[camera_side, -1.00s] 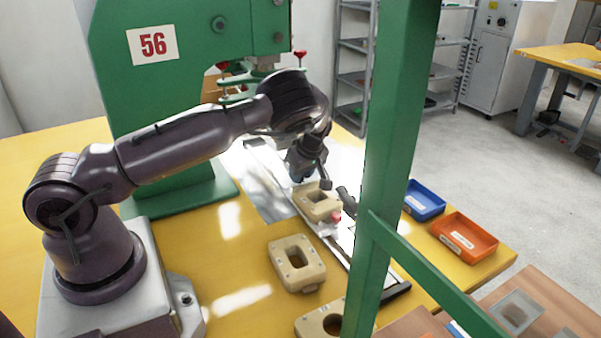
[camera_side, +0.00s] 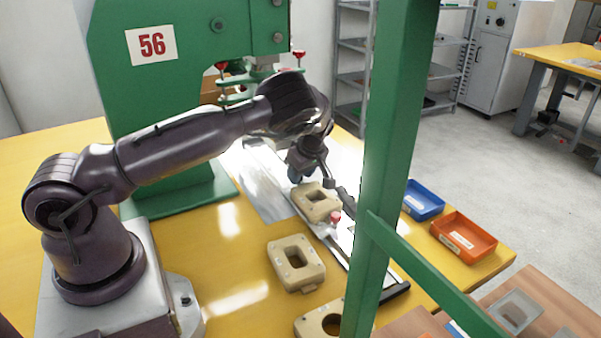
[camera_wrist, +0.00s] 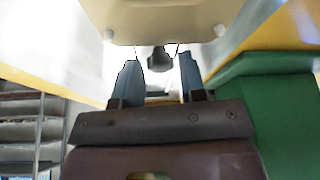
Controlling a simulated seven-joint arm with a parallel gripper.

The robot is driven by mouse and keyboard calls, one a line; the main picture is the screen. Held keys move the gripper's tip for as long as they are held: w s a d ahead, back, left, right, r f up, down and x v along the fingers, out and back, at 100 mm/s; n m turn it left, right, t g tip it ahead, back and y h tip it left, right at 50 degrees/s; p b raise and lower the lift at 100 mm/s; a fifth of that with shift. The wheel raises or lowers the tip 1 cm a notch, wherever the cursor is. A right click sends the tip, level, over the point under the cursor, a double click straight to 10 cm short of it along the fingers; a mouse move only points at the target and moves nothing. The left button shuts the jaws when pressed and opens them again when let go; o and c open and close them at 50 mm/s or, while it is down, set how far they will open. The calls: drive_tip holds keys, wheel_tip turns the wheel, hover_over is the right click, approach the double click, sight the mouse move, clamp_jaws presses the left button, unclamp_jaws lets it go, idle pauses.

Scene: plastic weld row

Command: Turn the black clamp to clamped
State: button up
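In the wrist view a small dark knob (camera_wrist: 158,61), which looks like part of the black clamp, lies between the tips of my gripper (camera_wrist: 158,66). The two blue-grey fingers stand apart with a gap on each side of the knob. A dark handle-like piece (camera_side: 347,202) shows right of the block, partly behind the green post. I cannot read the clamp's exact position. The block fills the wrist view's top (camera_wrist: 165,18).
A red knob (camera_side: 335,217) sits by the block. Another tan block (camera_side: 296,264) lies in front on the yellow table (camera_side: 228,265). A green post (camera_side: 388,150) crosses the side view. Blue (camera_side: 424,200) and orange (camera_side: 464,236) trays stand right. The green press (camera_side: 165,90) is behind.

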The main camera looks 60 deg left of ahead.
drive_tip(key=v, duration=1.3)
drive_tip(key=s+d+r+m+t+h, duration=0.1)
drive_tip(key=s+d+r+m+t, duration=0.1)
drive_tip(key=s+d+r+m, duration=0.4)
drive_tip(key=s+d+r+m+t+h, duration=0.2)
drive_tip(key=s+d+r+m, duration=0.4)
drive_tip(key=s, duration=0.5)
drive_tip(key=s+d+r+m+t+h, duration=0.1)
drive_tip(key=s+d+r+m+t, duration=0.1)
drive_tip(key=s+d+r+m, duration=0.4)
drive_tip(key=s+m, duration=0.2)
drive_tip(key=s, duration=0.1)
drive_tip(key=shift+s+r+t, duration=0.25)
drive_tip(key=shift+s+t, duration=0.05)
drive_tip(key=shift+s, duration=0.05)
